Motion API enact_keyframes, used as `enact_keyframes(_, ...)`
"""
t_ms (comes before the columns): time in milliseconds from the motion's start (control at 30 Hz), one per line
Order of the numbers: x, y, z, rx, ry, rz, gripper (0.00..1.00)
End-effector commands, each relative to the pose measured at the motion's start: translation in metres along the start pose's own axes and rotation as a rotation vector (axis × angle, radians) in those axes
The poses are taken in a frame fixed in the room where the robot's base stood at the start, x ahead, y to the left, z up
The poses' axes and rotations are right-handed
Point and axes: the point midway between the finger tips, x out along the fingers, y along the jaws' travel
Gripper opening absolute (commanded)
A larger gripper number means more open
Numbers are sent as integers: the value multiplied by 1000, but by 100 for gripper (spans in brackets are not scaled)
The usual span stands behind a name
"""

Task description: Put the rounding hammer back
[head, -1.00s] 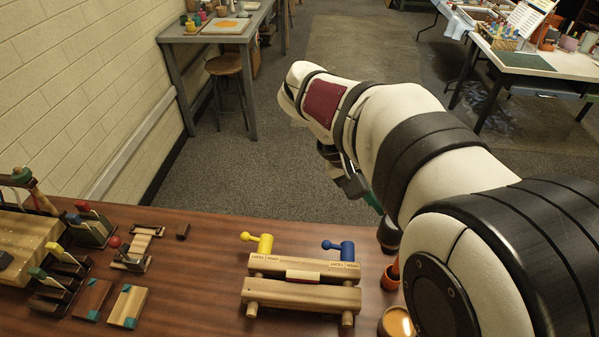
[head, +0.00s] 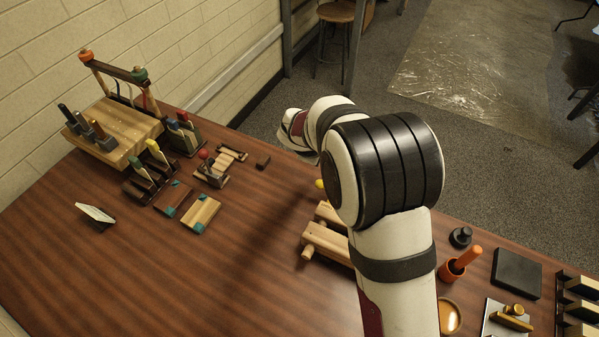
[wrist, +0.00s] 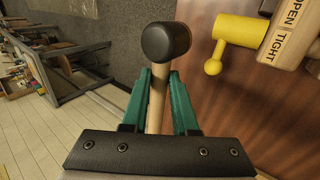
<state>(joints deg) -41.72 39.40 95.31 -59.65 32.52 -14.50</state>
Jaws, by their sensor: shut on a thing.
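In the wrist view my gripper (wrist: 159,78) has its green fingers shut on the pale wooden handle of the rounding hammer (wrist: 166,42). The hammer's dark rounded head sticks out beyond the fingertips, and nothing touches it. In the head view my arm hides the gripper and the hammer. A wooden rack (head: 128,124) stands at the back left of the table, with an upright frame and several dark-headed tools in front. I cannot tell which slot belongs to the hammer.
A wooden press with a yellow handle (wrist: 238,30) lies to the right in the wrist view. Small tool holders (head: 150,178) and wooden blocks (head: 201,214) stand by the rack. An orange cup (head: 452,271) is at right. The table's front left (head: 130,275) is largely clear.

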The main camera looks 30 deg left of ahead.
Motion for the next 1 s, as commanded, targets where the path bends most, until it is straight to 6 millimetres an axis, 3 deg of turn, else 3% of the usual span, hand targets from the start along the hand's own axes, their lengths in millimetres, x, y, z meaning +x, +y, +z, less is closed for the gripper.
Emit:
enact_keyframes(100, 15, -17, -36, -1, 1, 0, 0)
enact_keyframes(300, 32, -36, -77, 2, 0, 1, 0)
enact_keyframes(600, 66, -60, -83, 5, -2, 1, 0)
enact_keyframes(967, 70, -62, -83, 5, -1, 2, 0)
enact_keyframes(1000, 70, -63, -83, 5, -2, 1, 34)
